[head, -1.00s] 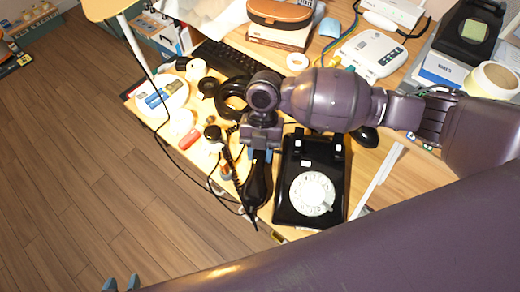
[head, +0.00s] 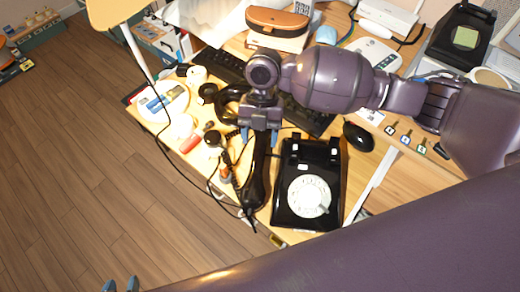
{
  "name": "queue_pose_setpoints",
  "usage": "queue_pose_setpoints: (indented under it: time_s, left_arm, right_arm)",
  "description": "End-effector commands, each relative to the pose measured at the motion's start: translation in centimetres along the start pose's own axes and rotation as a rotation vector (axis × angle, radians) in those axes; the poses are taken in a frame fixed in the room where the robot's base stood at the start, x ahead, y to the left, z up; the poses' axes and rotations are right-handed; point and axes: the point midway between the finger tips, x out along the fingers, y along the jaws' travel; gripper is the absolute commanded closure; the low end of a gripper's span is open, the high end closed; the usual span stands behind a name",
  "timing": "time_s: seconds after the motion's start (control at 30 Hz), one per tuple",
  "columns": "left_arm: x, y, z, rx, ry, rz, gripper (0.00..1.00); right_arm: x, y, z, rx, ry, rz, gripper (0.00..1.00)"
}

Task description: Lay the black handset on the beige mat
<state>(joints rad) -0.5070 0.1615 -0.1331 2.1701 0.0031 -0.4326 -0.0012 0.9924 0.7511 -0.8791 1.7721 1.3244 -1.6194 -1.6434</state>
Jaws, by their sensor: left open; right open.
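The black handset (head: 255,182) lies along the left side of the black dial phone (head: 308,185), with its lower end near the table's front edge. My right gripper (head: 261,139) is over the handset's far end, with its fingers spread; it hides that end, and I cannot tell whether it touches it. The phone's white dial faces up and its cradle is empty. My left gripper (head: 120,286) is open and empty at the bottom left, over the floor. I cannot make out a beige mat for certain.
A coiled cord and a small dark round object (head: 212,138) lie left of the handset. A keyboard (head: 305,117) and a mouse (head: 358,137) lie behind the phone. A round cream plate (head: 150,108) holds small items at the left. My arm crosses the lower right.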

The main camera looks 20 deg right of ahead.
Motion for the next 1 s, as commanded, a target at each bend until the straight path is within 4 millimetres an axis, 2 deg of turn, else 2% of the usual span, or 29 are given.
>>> queue_pose_setpoints:
  time_s: [0.03,0.1,0.33,0.5,1.0]
  left_arm:
    - [-0.1,0.0,-0.5,-0.001,0.009,0.000,0.57]
    - [-0.2,0.1,-0.7,-0.001,0.013,0.001,0.57]
    - [-0.4,0.2,-0.7,-0.004,0.012,0.001,0.57]
    - [-0.5,0.1,-0.5,-0.004,0.007,0.000,0.57]
    - [-0.4,0.0,-0.4,-0.004,0.005,-0.003,0.57]
  right_arm:
    - [-1.4,0.0,0.0,0.000,-0.006,0.002,0.41]
    - [-2.6,0.0,0.0,0.000,-0.006,0.001,0.41]
    - [-5.1,0.0,0.0,0.000,0.000,0.000,0.41]
    - [-5.7,0.0,0.0,0.000,0.001,-0.001,0.41]
    - [-5.7,0.0,0.0,0.000,0.002,-0.001,0.41]
